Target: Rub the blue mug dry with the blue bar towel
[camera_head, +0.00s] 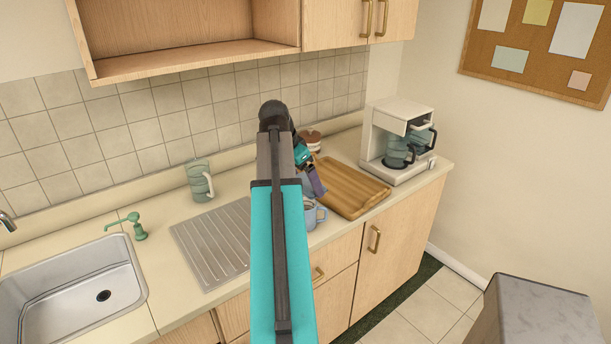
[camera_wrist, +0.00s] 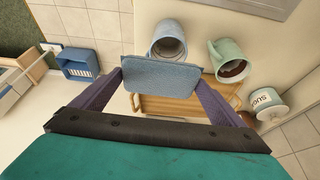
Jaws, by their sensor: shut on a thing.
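My gripper (camera_wrist: 160,84) is shut on the blue bar towel (camera_wrist: 158,77), a flat blue-grey pad spanning its two purple fingers. In the head view my gripper (camera_head: 314,180) is partly hidden behind my arm, above the counter. The blue mug (camera_wrist: 167,36) stands just beyond the towel's far edge in the wrist view, its open mouth towards the camera. The towel overlaps its lower rim in that picture; I cannot tell whether they touch. In the head view the blue mug (camera_head: 312,217) stands near the counter's front edge, partly covered by my arm.
A wooden tray (camera_head: 351,190) lies beside the mug, with a coffee maker (camera_head: 381,137) further right. A green mug (camera_wrist: 222,50) and a sugar canister (camera_wrist: 268,106) stand nearby. A ribbed drainboard (camera_head: 205,247), green pitcher (camera_head: 199,182) and sink (camera_head: 65,300) are left.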

